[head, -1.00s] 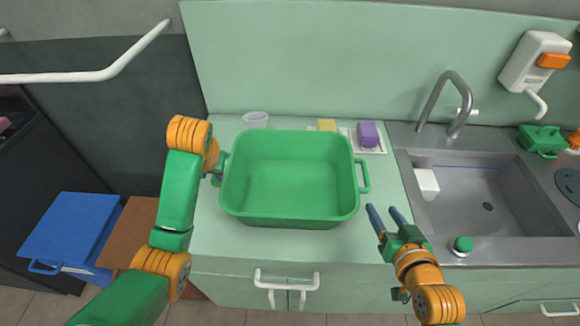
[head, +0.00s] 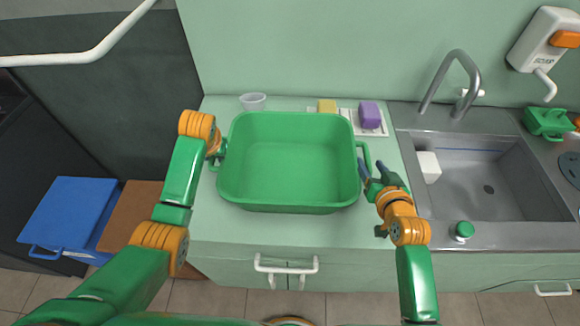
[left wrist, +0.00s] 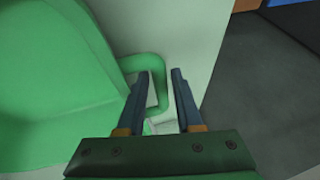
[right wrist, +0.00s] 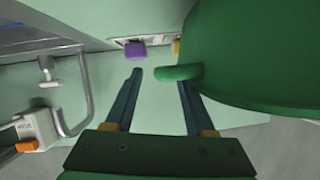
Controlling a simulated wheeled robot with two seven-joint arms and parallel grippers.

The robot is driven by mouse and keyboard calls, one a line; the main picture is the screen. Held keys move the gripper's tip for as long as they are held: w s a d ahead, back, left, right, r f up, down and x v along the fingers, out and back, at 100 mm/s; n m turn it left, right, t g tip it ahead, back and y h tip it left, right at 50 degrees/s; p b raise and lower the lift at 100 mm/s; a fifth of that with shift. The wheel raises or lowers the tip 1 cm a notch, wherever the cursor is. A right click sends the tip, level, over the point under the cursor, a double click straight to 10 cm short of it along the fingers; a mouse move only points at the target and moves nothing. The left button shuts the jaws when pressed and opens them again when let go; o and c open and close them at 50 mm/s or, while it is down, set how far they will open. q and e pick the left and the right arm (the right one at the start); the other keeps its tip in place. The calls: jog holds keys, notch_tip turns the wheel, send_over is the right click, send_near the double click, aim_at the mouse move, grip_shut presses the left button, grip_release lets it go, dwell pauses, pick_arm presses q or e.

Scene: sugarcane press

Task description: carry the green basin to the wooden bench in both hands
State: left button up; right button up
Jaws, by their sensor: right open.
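The green basin (head: 288,165) stands upright on the pale green counter, with a loop handle at each end. My left gripper (head: 217,155) is at its left handle. In the left wrist view that handle (left wrist: 160,65) lies between the fingers (left wrist: 160,100), which are partly apart; whether they press on it is unclear. My right gripper (head: 372,172) is open at the right handle (head: 365,155). In the right wrist view the handle's end (right wrist: 178,73) reaches between the open fingertips (right wrist: 158,78). The brown wooden bench (head: 133,213) is at lower left, partly behind my left arm.
A clear cup (head: 252,102), a yellow sponge (head: 326,106) and a purple block (head: 369,115) are behind the basin. The sink (head: 475,185) and faucet (head: 455,80) are on the right. A blue box (head: 70,215) stands left of the bench.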

aim_at(369, 162)
pick_arm(q)
jog(key=shift+x, duration=1.8)
pick_arm(e)
jog(key=shift+x, duration=1.8)
pick_arm(q)
jog(key=shift+r, duration=0.1)
grip_shut()
pick_arm(e)
jog(key=shift+s, duration=0.1)
jog(key=c, duration=0.7)
grip_shut()
jog(key=shift+r, duration=0.1)
